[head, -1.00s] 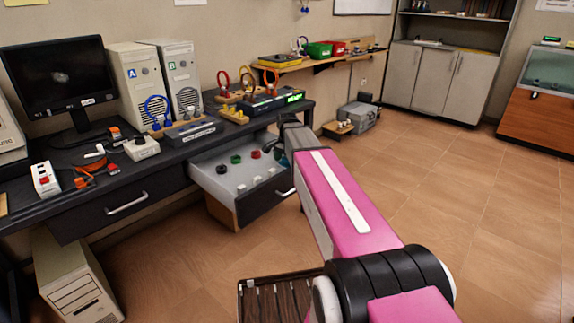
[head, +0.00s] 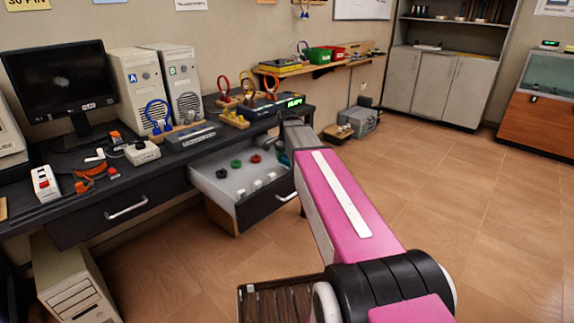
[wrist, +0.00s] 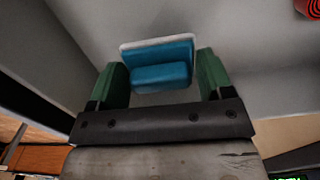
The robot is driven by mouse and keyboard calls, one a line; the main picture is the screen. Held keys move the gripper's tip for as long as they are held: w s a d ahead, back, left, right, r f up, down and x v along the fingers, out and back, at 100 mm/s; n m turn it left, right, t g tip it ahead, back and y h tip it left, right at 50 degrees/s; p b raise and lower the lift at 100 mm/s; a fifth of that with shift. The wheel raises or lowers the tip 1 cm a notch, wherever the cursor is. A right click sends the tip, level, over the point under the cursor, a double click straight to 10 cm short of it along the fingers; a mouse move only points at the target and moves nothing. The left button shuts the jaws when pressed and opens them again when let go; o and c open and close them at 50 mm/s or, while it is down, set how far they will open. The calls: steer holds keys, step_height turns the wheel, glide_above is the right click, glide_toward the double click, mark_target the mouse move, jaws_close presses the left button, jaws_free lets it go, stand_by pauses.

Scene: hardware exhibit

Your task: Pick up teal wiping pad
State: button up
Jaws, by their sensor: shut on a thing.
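The teal wiping pad (wrist: 162,76), a blue-teal block with a pale backing edge, sits between the two green fingers of my gripper (wrist: 160,84) in the wrist view. My gripper is shut on it, one finger at each side. Light grey surfaces lie around and beyond the pad; I cannot tell whether it touches them. In the head view, my pink arm reaches to the right side of the open drawer (head: 212,183). The gripper and pad are mostly hidden there behind the arm's end.
The drawer holds green, red and black rings and several small pale pieces. Above it, the dark workbench (head: 165,165) carries a monitor (head: 62,85), two computer towers and cable stands. A grey box (head: 360,120) stands on the floor behind; the floor to the right is clear.

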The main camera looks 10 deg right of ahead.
steer(key=s+a+r, duration=0.6)
steer(key=a+r, duration=0.2)
steer(key=a, duration=0.2)
steer(key=shift+o, duration=0.9)
steer(key=shift+d, duration=0.1)
